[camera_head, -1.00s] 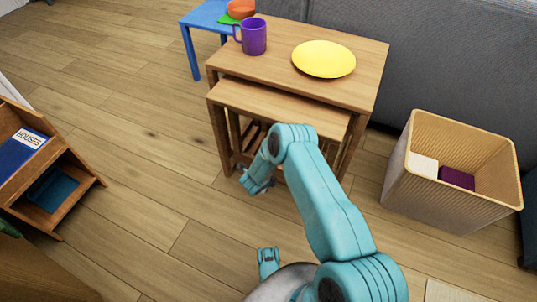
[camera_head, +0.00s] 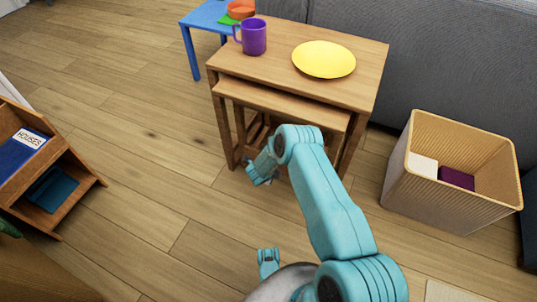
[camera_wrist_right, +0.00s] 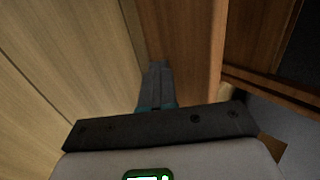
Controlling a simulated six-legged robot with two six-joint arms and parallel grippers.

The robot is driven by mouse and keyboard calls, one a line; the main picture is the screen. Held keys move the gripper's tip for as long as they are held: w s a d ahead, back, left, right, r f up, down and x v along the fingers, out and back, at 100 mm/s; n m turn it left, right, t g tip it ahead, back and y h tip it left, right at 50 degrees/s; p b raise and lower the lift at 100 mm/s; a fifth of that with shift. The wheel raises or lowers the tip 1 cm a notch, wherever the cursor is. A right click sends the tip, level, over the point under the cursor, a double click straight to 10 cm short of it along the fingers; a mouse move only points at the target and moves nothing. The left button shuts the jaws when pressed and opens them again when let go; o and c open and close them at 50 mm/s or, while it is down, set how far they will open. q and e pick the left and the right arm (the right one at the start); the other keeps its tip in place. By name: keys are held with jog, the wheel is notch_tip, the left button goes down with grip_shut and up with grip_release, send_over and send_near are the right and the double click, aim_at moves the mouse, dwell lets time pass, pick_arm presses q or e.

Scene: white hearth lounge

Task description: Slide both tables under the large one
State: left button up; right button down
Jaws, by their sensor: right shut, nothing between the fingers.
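The large wooden table (camera_head: 270,72) stands in front of the grey sofa. A smaller wooden table (camera_head: 275,100) is mostly beneath it, its front strip still sticking out toward me. More wooden legs and bars (camera_head: 253,130) show underneath, but my arm partly hides them, and I cannot clearly make out the smallest table. My right gripper (camera_head: 261,172) is shut and empty, low in front of the smaller table's legs. In the right wrist view its fingers (camera_wrist_right: 157,85) are close beside a wooden leg or panel; contact is unclear.
A purple mug (camera_head: 254,37) and a yellow plate (camera_head: 323,59) rest on the large table. A blue side table (camera_head: 207,15) stands behind left, a ribbed basket (camera_head: 440,205) at right, and a wooden book rack (camera_head: 75,190) at left. The floor between is clear.

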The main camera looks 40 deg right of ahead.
jog(key=shift+w+d+r, duration=0.1)
jog(key=shift+w+d, duration=0.2)
jog(key=shift+d, duration=0.45)
jog(key=shift+w+d+f, duration=0.1)
jog(key=shift+w+d, duration=0.2)
jog(key=shift+d, duration=0.5)
jog(key=shift+w+d+r, duration=0.1)
jog(key=shift+w+d, duration=0.2)
jog(key=shift+d, duration=0.6)
